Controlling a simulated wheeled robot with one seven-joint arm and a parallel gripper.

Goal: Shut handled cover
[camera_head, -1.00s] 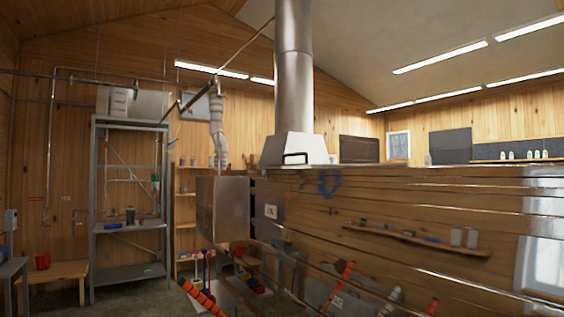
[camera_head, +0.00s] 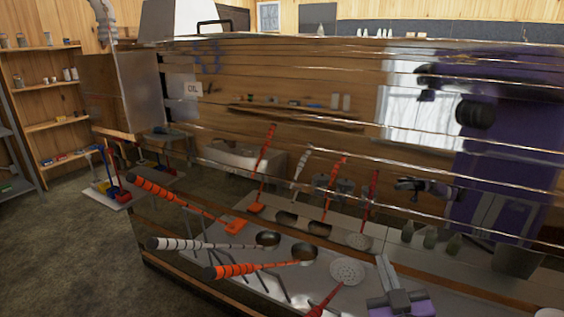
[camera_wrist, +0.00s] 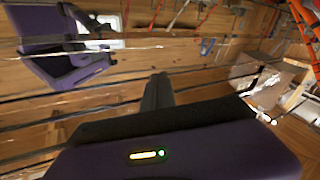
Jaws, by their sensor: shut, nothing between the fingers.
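A black handle (camera_head: 213,26) stands at the top left of the large mirror-like steel evaporator (camera_head: 300,62), by the pale base of the stack (camera_head: 178,20). It appears to belong to a cover; whether that cover is open cannot be told. My gripper (camera_head: 384,266) is at the lower right of the head view, in front of the evaporator and well away from the handle. In the wrist view my gripper (camera_wrist: 158,88) is shut and empty, pointing toward the shiny ribbed steel. The handle cannot be made out in the wrist view.
Long-handled tools, including an orange-gripped ladle (camera_head: 245,268) and a skimmer (camera_head: 348,270), lie along a ledge at the evaporator's front. The floor (camera_head: 70,240) at lower left is clear.

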